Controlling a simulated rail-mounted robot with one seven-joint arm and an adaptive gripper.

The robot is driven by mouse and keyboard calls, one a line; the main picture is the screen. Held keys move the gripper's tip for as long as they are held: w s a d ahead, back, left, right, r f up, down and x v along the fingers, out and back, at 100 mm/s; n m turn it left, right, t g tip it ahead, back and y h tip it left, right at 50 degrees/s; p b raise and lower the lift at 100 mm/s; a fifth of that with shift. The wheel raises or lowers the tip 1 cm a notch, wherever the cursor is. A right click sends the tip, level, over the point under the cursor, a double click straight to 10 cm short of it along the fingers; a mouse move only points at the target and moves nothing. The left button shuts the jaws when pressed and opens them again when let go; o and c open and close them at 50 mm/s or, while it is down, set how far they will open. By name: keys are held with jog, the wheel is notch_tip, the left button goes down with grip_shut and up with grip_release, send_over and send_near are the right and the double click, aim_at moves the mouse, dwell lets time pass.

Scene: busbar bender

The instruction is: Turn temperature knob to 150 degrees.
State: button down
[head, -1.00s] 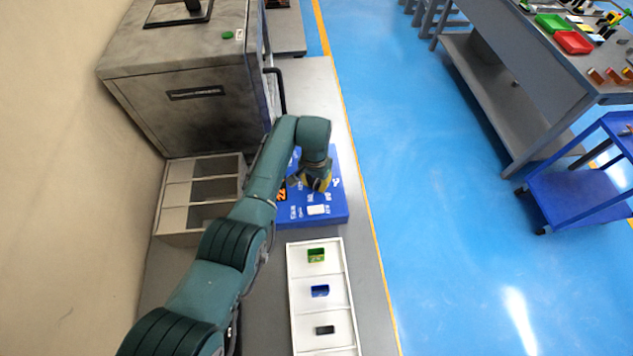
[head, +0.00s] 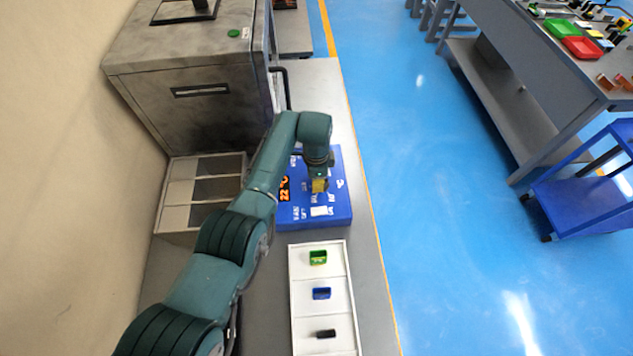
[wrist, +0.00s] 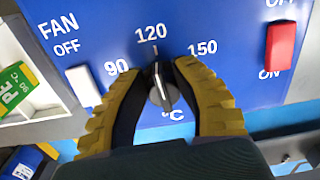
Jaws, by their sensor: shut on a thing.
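The temperature knob (wrist: 160,88) is dark with a white pointer line and sits on the blue control panel (wrist: 230,62). Its line points up, close to the 120 mark, with 90 to the left and 150 to the right. My gripper (wrist: 158,72) has yellow ribbed fingers on both sides of the knob and is shut on it. In the head view my gripper (head: 319,186) is over the blue panel (head: 333,216) and hides the knob.
A white fan switch (wrist: 83,86) is left of the knob and a red switch (wrist: 280,45) is right. A white tray (head: 347,270) with green, blue and black parts lies in front of the panel. A grey oven-like cabinet (head: 185,60) stands behind.

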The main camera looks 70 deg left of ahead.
jog(key=m, duration=0.2)
jog(key=m+b, duration=0.1)
jog(key=m, duration=0.3)
jog(key=shift+w+a+f+m, duration=0.15)
jog(key=shift+a+f+m, duration=0.1)
jog(key=shift+a+m, duration=0.05)
jog(key=m, duration=0.2)
jog(key=m+b, duration=0.1)
jog(key=m, duration=0.2)
jog(key=shift+w+a+r+m+b, duration=0.1)
jog(key=shift+w+a+m+b, duration=0.1)
jog(key=shift+w+m+b, duration=0.2)
jog(key=c, duration=0.7)
grip_release()
jog(key=shift+r, duration=0.1)
